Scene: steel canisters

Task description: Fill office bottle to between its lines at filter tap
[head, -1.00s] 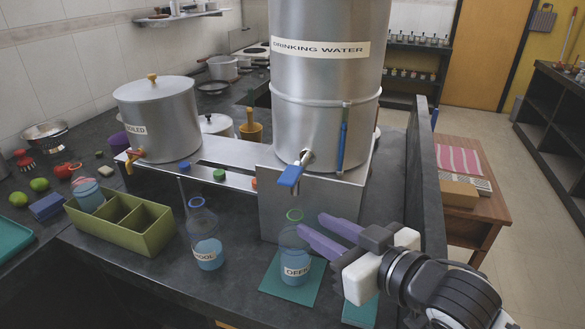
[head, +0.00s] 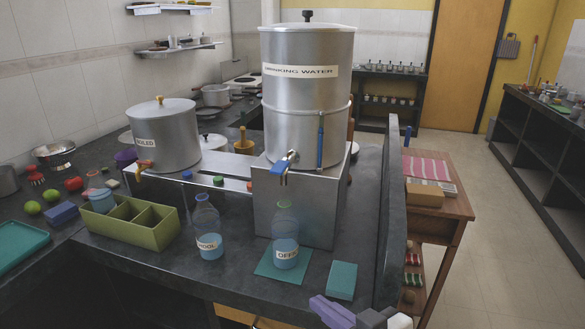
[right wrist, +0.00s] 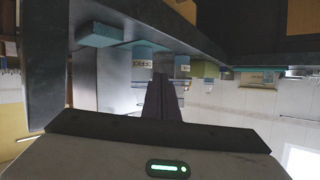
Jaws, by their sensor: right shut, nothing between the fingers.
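The office bottle (head: 286,236) is clear with a green neck ring and a white label, and it stands upright on a teal mat (head: 268,269) under the filter tap (head: 284,164). Blue liquid fills its lower part; its level lines are too small to make out. The tap has a blue lever and sits low on the steel drinking water canister (head: 306,105). My right gripper (head: 322,303) is shut and empty at the bottom edge, apart from the bottle. Its purple fingers also show in the right wrist view (right wrist: 160,92). My left gripper is not in view.
The school bottle (head: 207,228) stands left of the office bottle. A green divided crate (head: 163,238) is further left. A teal block (head: 342,280) lies on the counter between mat and right gripper. A dark partition (head: 391,225) bounds the counter on the right.

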